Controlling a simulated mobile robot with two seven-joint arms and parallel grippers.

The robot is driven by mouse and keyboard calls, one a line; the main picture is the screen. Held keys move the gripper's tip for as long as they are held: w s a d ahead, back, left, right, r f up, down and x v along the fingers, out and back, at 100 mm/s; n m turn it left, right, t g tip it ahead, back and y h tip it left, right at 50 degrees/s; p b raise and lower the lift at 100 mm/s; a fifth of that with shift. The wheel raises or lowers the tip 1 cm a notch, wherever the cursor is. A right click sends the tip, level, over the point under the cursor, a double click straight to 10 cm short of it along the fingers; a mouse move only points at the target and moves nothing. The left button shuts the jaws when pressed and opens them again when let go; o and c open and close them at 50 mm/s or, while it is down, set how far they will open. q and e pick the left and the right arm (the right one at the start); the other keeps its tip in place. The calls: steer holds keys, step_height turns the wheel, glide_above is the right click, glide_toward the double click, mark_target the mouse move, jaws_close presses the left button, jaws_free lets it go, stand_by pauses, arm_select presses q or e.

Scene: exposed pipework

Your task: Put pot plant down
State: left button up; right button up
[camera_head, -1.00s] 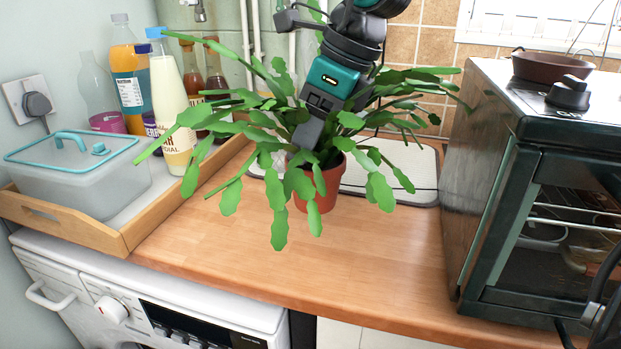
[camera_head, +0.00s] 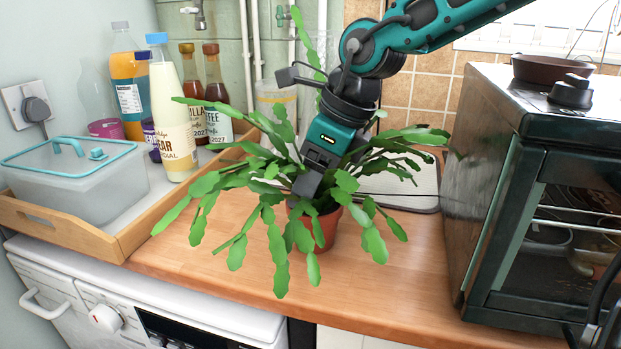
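The pot plant has long green segmented leaves and a terracotta pot (camera_head: 326,232). It shows over the wooden worktop (camera_head: 215,265), roughly upright, between the wooden tray and the oven. I cannot tell whether the pot's base touches the wood. My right gripper (camera_head: 307,188) comes down from above into the leaves at the pot's rim. Its fingertips are partly hidden by leaves, but the plant has moved with it, so it is shut on the plant.
A wooden tray (camera_head: 75,235) with a lidded plastic box (camera_head: 75,185) and several bottles is at the left. A black oven (camera_head: 540,200) stands at the right with a brown pan (camera_head: 552,68) on top. The worktop in front of the pot is clear.

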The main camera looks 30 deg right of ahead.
mark_target(341, 204)
steer(key=o, duration=0.4)
steer(key=shift+r, duration=0.15)
steer(key=shift+r+p, duration=0.25)
steer(key=shift+p, duration=0.05)
steer(key=p+v, duration=0.1)
steer(key=v, duration=1)
steer(key=shift+s+r+p, duration=0.15)
steer(key=shift+r+p, duration=0.05)
steer(key=shift+p, duration=0.2)
steer(key=shift+d, duration=0.1)
